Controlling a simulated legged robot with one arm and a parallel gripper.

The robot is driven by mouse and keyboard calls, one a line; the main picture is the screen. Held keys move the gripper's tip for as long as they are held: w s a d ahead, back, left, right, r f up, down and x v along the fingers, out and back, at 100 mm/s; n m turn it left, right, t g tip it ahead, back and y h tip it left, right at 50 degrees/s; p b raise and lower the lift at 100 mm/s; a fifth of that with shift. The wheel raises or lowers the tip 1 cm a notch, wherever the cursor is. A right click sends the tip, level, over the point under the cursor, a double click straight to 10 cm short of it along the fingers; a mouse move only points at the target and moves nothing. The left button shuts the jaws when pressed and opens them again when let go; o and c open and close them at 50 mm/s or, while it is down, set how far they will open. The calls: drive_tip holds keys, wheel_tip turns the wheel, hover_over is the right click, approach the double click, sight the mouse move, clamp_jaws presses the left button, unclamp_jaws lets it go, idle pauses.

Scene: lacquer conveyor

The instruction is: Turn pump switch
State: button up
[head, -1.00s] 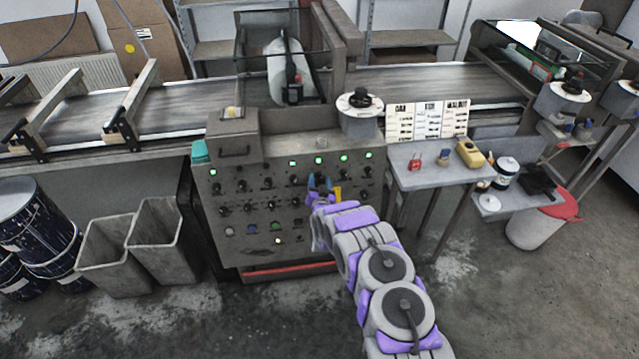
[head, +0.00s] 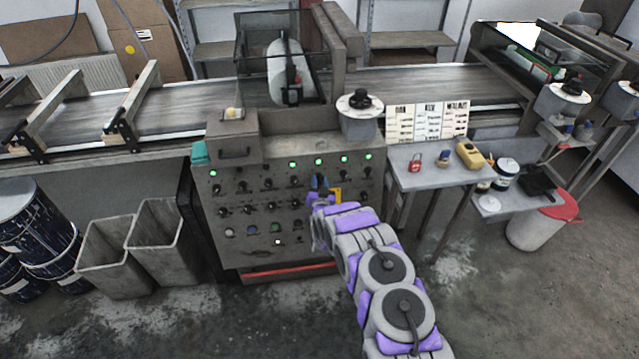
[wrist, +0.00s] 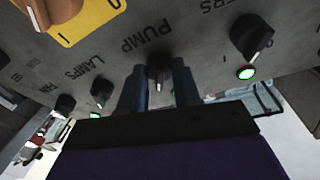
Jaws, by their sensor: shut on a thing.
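The grey control panel (head: 255,200) stands in front of the conveyor, with rows of black knobs and several green lamps lit along its top. The pump switch (wrist: 158,68) is a black knob below the word PUMP in the wrist view, with a white pointer line. My gripper (head: 319,182) is at the panel's right half, its blue fingers on the panel face. In the wrist view my gripper (wrist: 158,88) has one finger on each side of the pump switch and is shut on it. In the head view my gripper hides the switch.
A yellow plate with an orange knob (wrist: 75,12) sits close to the pump switch. Other black knobs (wrist: 251,36) are nearby. A side table (head: 430,168) stands right of the panel. Grey bins (head: 118,255) stand on the floor to the left.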

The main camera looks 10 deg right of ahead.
drive_tip(key=shift+n, duration=0.4)
drive_tip(key=n+y, duration=0.1)
drive_tip(key=n, duration=0.2)
drive_tip(key=shift+d, duration=0.1)
drive_tip(key=n+y+p, duration=0.1)
drive_tip(key=n, duration=0.3)
drive_tip(key=shift+r+n+t, duration=0.1)
drive_tip(key=shift+n+t, duration=0.2)
drive_tip(key=shift+d+n+y+p, duration=0.1)
drive_tip(key=shift+n+y+p, duration=0.45)
drive_tip(key=shift+n, duration=0.9)
drive_tip(key=shift+n+y+p, duration=0.5)
drive_tip(key=shift+n+y, duration=0.05)
drive_tip(key=shift+n, duration=0.9)
drive_tip(key=o, duration=1.1)
drive_tip(key=shift+c, duration=0.2)
drive_tip(key=shift+s, duration=0.1)
